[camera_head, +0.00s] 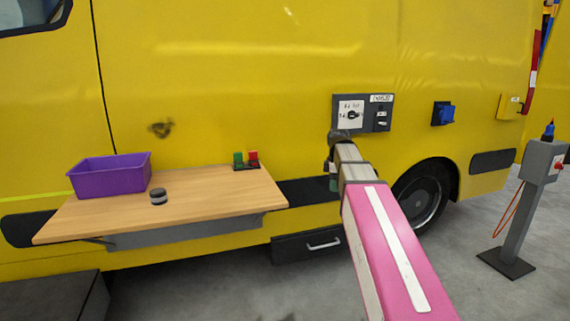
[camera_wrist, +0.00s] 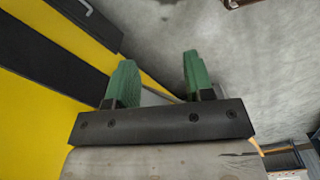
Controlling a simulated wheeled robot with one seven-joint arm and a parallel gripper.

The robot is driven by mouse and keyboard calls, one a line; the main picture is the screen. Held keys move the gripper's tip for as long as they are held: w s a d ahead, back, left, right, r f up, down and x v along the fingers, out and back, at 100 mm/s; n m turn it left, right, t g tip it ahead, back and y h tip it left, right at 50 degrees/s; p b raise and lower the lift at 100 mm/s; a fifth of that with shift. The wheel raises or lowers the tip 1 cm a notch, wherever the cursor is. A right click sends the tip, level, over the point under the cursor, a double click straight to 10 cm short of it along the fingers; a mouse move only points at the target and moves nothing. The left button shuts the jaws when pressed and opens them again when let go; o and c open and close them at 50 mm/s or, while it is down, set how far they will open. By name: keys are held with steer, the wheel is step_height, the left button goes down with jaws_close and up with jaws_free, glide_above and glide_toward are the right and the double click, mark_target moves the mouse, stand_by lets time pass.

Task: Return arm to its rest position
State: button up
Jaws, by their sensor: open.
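My arm, with a pink and white link, reaches forward from the lower right of the head view toward the yellow van side. My gripper (camera_wrist: 155,85) shows in the wrist view with two green fingers apart and nothing between them. In the head view the gripper is mostly hidden behind my arm; a bit of green (camera_head: 333,184) shows just below the grey control panel (camera_head: 362,113). The panel carries a rotary switch and a second switch under a label. I cannot tell the gap between gripper and van.
A wooden shelf (camera_head: 215,200) on the yellow van (camera_head: 230,80) holds a purple bin (camera_head: 110,178), a dark round puck (camera_head: 158,196) and a green-red button box (camera_head: 246,161). A blue socket (camera_head: 443,114) sits right of the panel. A grey post (camera_head: 520,215) stands at right. The floor between is clear.

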steer(key=s+f+m, duration=0.5)
steer(key=s+f, duration=0.1)
steer(key=f, duration=0.4)
steer(key=s+f+m, duration=0.5)
steer(key=s+f, duration=0.1)
steer(key=f, duration=0.4)
steer(key=s+f+m, duration=0.6)
steer(key=s+f, duration=0.1)
steer(key=f, duration=0.3)
